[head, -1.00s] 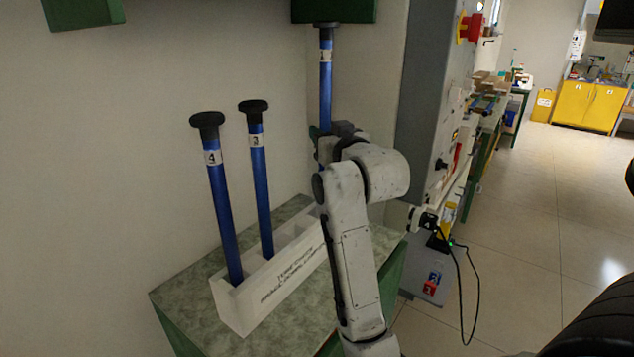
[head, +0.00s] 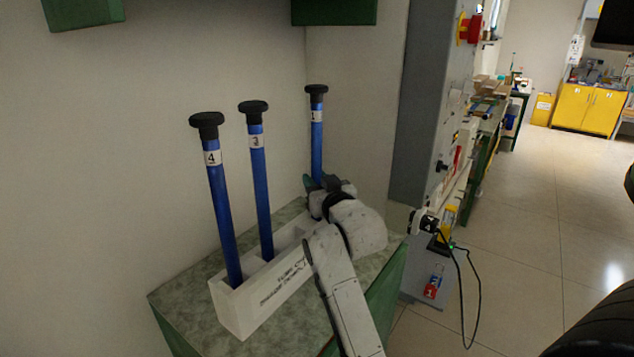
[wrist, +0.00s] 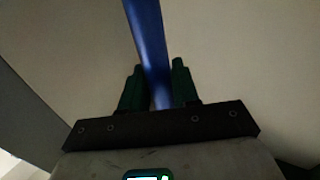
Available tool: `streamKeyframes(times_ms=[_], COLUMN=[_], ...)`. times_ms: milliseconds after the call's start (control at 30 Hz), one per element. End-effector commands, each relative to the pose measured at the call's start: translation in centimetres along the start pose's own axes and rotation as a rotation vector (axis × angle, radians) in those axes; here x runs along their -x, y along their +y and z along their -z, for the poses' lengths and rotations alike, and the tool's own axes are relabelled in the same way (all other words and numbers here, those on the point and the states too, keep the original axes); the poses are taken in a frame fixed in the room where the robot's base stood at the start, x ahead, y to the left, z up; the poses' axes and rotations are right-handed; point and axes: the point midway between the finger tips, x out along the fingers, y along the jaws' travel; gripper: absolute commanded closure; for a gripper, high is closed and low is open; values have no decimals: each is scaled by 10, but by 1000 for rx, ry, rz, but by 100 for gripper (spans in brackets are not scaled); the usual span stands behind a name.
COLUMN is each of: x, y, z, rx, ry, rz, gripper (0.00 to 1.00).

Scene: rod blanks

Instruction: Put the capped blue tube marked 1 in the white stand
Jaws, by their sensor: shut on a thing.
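The capped blue tube marked 1 (head: 316,140) is upright at the far end of the white stand in the head view. Its black cap is on top and its lower part is hidden behind my gripper. My gripper (head: 318,184) is shut on this tube, below its label. In the wrist view the tube (wrist: 148,45) passes between the green fingers of my gripper (wrist: 155,88). The white stand (head: 262,300) rests on the table with dark lettering on its front. Whether the tube's lower end is inside the stand cannot be seen.
Blue tubes marked 4 (head: 224,215) and 3 (head: 260,190) stand in the near and middle slots, leaning slightly. The green-edged table (head: 185,290) has bare surface left of the stand. Walls stand close behind, and a green block (head: 334,11) hangs above.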

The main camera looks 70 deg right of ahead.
Motion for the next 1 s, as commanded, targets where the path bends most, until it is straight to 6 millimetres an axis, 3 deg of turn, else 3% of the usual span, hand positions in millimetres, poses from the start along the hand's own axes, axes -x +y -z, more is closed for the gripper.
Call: streamKeyframes(times_ms=[333, 367, 600, 900, 1000], x=[0, 0, 0, 0, 10], y=[0, 0, 0, 1, 0], z=[-4, -3, -2, 2, 0], rx=[0, 0, 0, 0, 0], ry=[0, 0, 0, 1, 0], rz=[0, -1, -1, -1, 0], gripper=[100, 67, 44, 44, 44])
